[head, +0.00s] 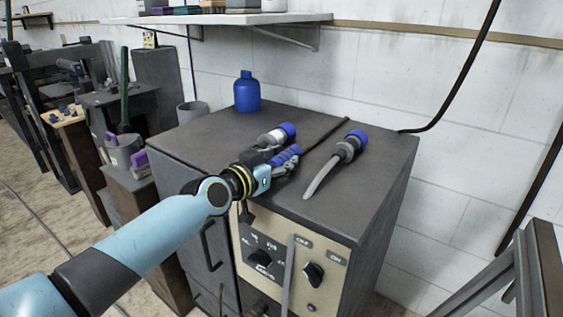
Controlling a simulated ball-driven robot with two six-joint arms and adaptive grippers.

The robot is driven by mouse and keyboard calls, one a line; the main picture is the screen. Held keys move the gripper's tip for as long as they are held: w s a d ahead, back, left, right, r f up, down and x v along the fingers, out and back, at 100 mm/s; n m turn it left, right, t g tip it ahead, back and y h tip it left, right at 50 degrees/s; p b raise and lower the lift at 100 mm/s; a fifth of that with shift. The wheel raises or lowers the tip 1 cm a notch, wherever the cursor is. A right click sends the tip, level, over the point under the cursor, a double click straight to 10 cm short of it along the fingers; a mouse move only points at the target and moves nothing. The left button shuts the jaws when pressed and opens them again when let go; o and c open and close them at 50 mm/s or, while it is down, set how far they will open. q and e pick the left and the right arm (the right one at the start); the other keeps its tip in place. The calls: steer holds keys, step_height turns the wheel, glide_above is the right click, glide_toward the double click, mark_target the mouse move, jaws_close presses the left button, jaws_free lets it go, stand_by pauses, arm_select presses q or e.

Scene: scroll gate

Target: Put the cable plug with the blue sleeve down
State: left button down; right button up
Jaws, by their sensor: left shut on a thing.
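My left gripper (275,155) reaches in over the top of a dark cabinet (225,132). It is shut on a cable plug with a blue sleeve (286,131); the plug has a pale band behind the blue end. The gripper hides the plug's rear part. I cannot tell whether the plug touches the cabinet top. A second plug with a blue end (356,138) lies to the right on the cabinet top, its grey cable running toward the front edge. My right gripper is not in view.
A blue bottle (247,92) stands at the cabinet's back left. A control panel with knobs (290,262) is on the cabinet front, with a grey cable hanging before it. A shelf (235,19) is on the wall above.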

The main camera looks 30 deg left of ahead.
arm_select(q)
steer(key=shift+s+f, duration=0.2)
steer(key=shift+f, duration=0.4)
steer(key=c, duration=1.3)
jaws_free()
steer(key=shift+d+f, duration=0.1)
steer(key=o, duration=0.3)
steer(key=shift+d+f, duration=0.1)
steer(key=shift+d, duration=0.05)
steer(key=shift+r+p, duration=0.35)
steer(key=shift+w+r+p, duration=0.1)
steer(key=shift+r+p, duration=0.45)
steer(key=shift+p, duration=0.05)
steer(key=s+p, duration=0.1)
steer(key=s, duration=0.3)
steer(key=s+a+r, duration=0.1)
steer(key=s, duration=0.2)
steer(key=s+p, duration=0.1)
steer(key=s, duration=0.3)
steer(key=shift+s+a+r+p, duration=0.2)
steer(key=shift+s+r+p, duration=0.1)
steer(key=shift+s+r, duration=0.1)
steer(key=shift+d, duration=0.1)
